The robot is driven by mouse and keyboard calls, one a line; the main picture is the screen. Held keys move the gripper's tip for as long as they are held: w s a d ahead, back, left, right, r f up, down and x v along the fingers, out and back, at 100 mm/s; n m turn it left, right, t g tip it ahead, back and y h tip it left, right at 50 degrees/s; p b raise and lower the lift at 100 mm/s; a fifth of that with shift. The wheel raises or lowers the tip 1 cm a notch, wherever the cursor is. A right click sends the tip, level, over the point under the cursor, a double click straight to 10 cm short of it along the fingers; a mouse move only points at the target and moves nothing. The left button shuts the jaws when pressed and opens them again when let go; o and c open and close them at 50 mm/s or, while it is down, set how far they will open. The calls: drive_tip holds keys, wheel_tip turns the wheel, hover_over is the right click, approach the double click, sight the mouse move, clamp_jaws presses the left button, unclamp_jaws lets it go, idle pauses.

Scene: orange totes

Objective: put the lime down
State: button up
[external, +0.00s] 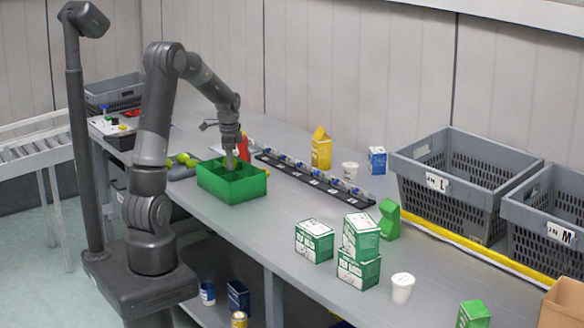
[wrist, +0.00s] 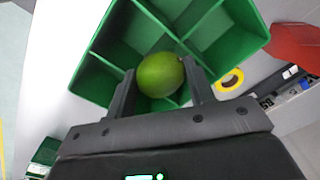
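The lime (wrist: 160,75) is green and round. In the wrist view it sits between the two fingertips of my gripper (wrist: 160,78), which appear to touch it on both sides. Behind it is the green divided box (wrist: 240,38), with several square compartments. In the external view my gripper (external: 229,160) points down into the green box (external: 232,188) from above, and the lime is hidden there. I cannot tell how far the lime is above the compartment floor.
More green fruit (external: 186,160) lies on a dark tray left of the box. A red object (external: 243,147) stands just behind the box. A dark rail (external: 315,181) with small items runs to its right. Grey crates (external: 460,180) and green-white cartons (external: 361,236) stand further right.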

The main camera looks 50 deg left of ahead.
drive_tip(key=o, duration=0.4)
drive_tip(key=shift+o, duration=0.2)
wheel_tip(320, 180, up, 12)
drive_tip(key=shift+s+d+r, duration=0.15)
drive_tip(key=shift+d+r, duration=0.05)
drive_tip(key=shift+d, duration=0.1)
drive_tip(key=s+d+r+n+t, duration=0.1)
drive_tip(key=s+d+r+n, duration=0.1)
drive_tip(key=s+d, duration=0.35)
drive_tip(key=s+d+r+n+t, duration=0.1)
drive_tip(key=s+d+r, duration=0.1)
drive_tip(key=d, duration=0.6)
drive_tip(key=s+d+f+n+t, duration=0.2)
drive_tip(key=s+d+n+t, duration=0.1)
drive_tip(key=s+d, duration=0.6)
drive_tip(key=shift+s+n, duration=0.4)
drive_tip(key=shift+s, duration=0.7)
drive_tip(key=shift+f, duration=0.1)
